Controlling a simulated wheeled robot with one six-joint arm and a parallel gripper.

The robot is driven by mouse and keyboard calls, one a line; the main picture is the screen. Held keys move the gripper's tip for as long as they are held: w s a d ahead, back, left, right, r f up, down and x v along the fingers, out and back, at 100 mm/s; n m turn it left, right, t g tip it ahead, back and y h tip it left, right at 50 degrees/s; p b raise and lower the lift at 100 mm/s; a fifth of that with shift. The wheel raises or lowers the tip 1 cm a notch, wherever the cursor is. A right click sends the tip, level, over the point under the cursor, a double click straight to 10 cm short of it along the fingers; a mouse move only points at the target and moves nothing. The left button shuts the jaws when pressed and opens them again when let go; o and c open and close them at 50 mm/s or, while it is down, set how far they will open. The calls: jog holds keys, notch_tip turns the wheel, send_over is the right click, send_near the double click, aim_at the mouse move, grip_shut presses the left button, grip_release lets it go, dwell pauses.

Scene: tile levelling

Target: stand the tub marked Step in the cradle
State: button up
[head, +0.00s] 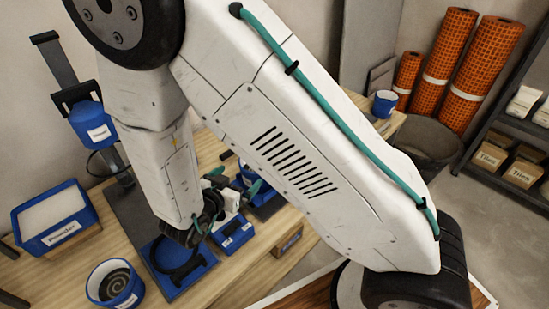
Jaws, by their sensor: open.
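My gripper (222,207) is open at the end of my white arm, low over the bench. Its fingers are small and partly covered by my wrist. A small blue tub with a white label (232,236) lies just below it; I cannot tell whether they touch. The label is too small to read, so I cannot confirm that it says Step. A blue square base with a dark ring-shaped holder (178,272) sits on the dark mat to the left; it may be the cradle. It looks empty.
A blue box with a white label (55,217) and a round blue tub with a spiral inside (115,284) stand at left. A dark stand bears a blue container (93,126). Another tub (385,103) stands at the bench's far end. My arm hides much of the bench (222,291).

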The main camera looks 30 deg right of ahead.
jog(key=w+a+r+n+y, duration=0.2)
jog(key=w+a+r+y, duration=0.4)
jog(key=r+y, duration=0.4)
jog(key=s+d+r+n+g+y, duration=0.1)
jog(key=s+r+n+y, duration=0.1)
jog(key=r+y, duration=0.15)
jog(key=s+d+r+n+y, duration=0.1)
jog(key=r+n+y, duration=0.1)
jog(key=r, duration=0.3)
jog(key=s+d+r+n+g+h, duration=0.1)
jog(key=s+d+r+g, duration=0.1)
jog(key=s+d, duration=0.3)
jog(key=s+d+r+n+g+h, duration=0.1)
jog(key=s+d, duration=0.4)
jog(key=s, duration=0.7)
jog(key=s+d+r+n+g+h, duration=0.2)
jog(key=s+d, duration=0.4)
jog(key=s, duration=0.3)
notch_tip(320, 180, up, 2)
jog(key=shift+r+g, duration=0.25)
jog(key=shift+g, duration=0.65)
